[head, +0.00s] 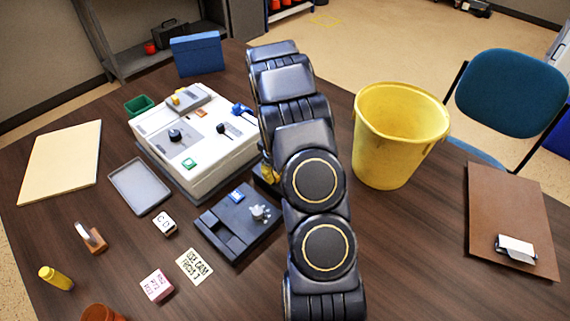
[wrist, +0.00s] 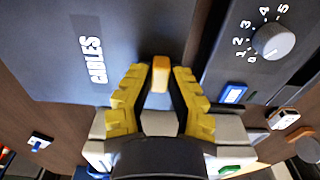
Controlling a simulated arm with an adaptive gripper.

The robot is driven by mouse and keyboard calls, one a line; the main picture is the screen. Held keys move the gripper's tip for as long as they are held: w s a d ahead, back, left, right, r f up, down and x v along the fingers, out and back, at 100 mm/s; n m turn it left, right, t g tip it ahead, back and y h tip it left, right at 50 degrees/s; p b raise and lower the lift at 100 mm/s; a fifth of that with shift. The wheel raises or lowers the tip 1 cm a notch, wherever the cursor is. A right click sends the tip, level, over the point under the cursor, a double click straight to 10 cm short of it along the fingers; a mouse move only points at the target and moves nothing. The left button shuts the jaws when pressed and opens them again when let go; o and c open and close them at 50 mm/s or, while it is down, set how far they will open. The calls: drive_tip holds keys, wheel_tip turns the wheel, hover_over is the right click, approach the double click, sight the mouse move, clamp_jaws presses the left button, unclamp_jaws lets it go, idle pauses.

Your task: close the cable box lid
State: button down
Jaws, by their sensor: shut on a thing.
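A large dark grey panel (wrist: 60,45), which I take for the cable box lid, fills the upper left of the wrist view. White lettering on it seems to read CABLES. An orange tab (wrist: 160,75) stands at its right edge, and my gripper (wrist: 160,84) has its yellow-padded fingers shut on it, one on each side. In the head view my arm covers most of the gripper and the box. Only a bit of yellow finger shows beside the white console (head: 200,140). I cannot tell the lid's angle.
A dark panel with a numbered dial (wrist: 272,40) lies right of the gripper in the wrist view. A dark control box (head: 225,240) sits near the console. A yellow bucket (head: 395,140) stands right of my arm. The table front between bucket and brown clipboard (head: 500,210) is clear.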

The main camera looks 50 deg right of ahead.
drive_tip(key=shift+s+a+f, duration=0.15)
drive_tip(key=shift+a, duration=0.35)
drive_tip(key=c, duration=1)
unclamp_jaws()
drive_tip(key=shift+o, duration=0.2)
drive_tip(key=shift+d, duration=0.1)
drive_tip(key=shift+r, duration=0.3)
wheel_tip(320, 180, up, 12)
drive_tip(key=shift+f, duration=0.2)
